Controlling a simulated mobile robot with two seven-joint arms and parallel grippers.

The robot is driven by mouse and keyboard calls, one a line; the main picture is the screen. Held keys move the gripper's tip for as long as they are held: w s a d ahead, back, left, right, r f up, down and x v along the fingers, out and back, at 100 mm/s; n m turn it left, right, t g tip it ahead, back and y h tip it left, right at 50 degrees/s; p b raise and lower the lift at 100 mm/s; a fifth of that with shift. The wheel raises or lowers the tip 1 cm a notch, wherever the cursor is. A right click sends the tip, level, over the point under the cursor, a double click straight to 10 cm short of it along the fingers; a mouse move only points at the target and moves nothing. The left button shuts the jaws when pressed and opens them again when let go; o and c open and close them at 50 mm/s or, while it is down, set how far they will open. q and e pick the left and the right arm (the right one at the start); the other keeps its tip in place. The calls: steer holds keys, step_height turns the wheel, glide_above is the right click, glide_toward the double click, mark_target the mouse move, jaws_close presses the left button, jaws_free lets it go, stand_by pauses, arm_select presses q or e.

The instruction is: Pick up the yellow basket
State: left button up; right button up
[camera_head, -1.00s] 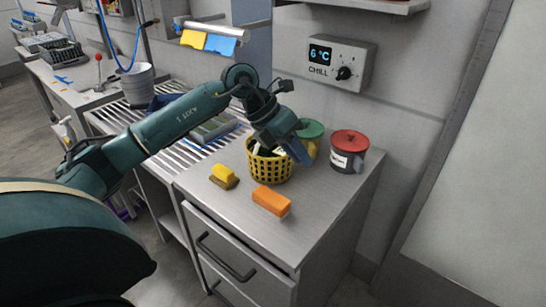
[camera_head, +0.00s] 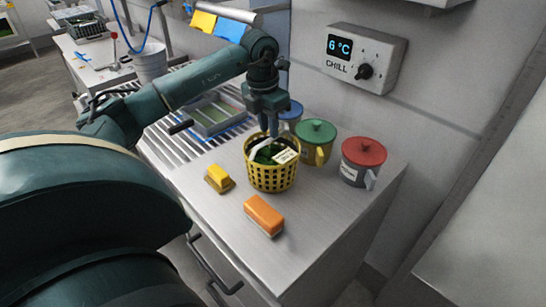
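The yellow basket (camera_head: 272,178) stands upright on the steel counter, with lattice walls and dark greens and a pale label inside. My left gripper (camera_head: 272,132) points down over the basket's far rim, coming from above and behind. Its fingertips are at or just above the rim; I cannot tell whether they touch it or how far apart they are. My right gripper does not show.
Close behind and right of the basket stand a blue-lidded mug (camera_head: 292,112), a green-lidded mug (camera_head: 316,141) and a red-lidded mug (camera_head: 362,161). The counter's front right is clear.

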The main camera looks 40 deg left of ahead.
mark_target(272, 141)
arm_select(q)
step_height(272, 141, down, 6)
steer(key=p, duration=0.1)
steer(key=shift+w+d+f, duration=0.25)
steer(key=shift+w, duration=0.2)
jaws_close()
steer(key=shift+r, duration=0.1)
stand_by(1.2)
